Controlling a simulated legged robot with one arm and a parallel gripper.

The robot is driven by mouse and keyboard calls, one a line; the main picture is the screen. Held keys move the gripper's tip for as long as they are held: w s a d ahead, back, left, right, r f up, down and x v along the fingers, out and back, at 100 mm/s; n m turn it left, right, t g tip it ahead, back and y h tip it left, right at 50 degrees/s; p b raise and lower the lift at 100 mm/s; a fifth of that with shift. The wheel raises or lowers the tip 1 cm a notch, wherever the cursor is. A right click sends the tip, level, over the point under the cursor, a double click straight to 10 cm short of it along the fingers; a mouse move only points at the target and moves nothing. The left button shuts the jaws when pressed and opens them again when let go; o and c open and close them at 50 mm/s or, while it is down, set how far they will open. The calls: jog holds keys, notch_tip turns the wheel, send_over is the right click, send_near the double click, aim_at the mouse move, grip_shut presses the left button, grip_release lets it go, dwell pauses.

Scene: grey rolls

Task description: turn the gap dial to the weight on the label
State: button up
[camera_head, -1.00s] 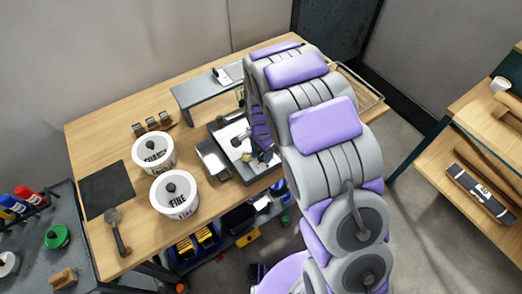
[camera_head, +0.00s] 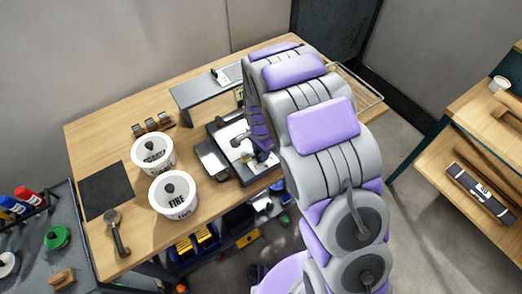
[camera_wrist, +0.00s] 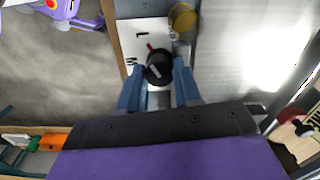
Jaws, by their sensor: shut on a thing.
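The black dial knob (camera_wrist: 160,70) is in the upper middle of the wrist view, with a pale line across its top. A small red pointer shows at its upper left edge, over a white plate (camera_wrist: 142,32) with dark letters, one like an L. My gripper (camera_wrist: 159,77) has one blue finger on each side of the knob and is shut on it. In the head view the grey machine (camera_head: 219,127) stands on the bench, and my arm hides part of it and the dial. I cannot make out a weight on any label.
Two white tubs, one marked FINE (camera_head: 174,194) and another (camera_head: 153,155), stand left of the machine. A black mat (camera_head: 105,190), a scoop (camera_head: 116,234) and a raised grey shelf (camera_head: 205,90) are also on the wooden bench (camera_head: 95,140). A shelf unit (camera_head: 440,155) stands right.

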jog(key=shift+r+n+p, duration=0.1)
jog(key=shift+n+p, duration=0.25)
jog(key=shift+n, duration=0.05)
jog(key=shift+n+p, duration=0.75)
jog(key=shift+n, duration=0.15)
jog(key=n+p, duration=0.2)
jog(key=n, duration=0.1)
jog(key=shift+a+n, duration=0.1)
jog(key=shift+n, duration=0.2)
jog(key=n+p, duration=0.2)
jog(key=n, duration=0.3)
jog(key=shift+n, duration=0.4)
jog(key=o, duration=1)
jog(key=shift+o, duration=0.2)
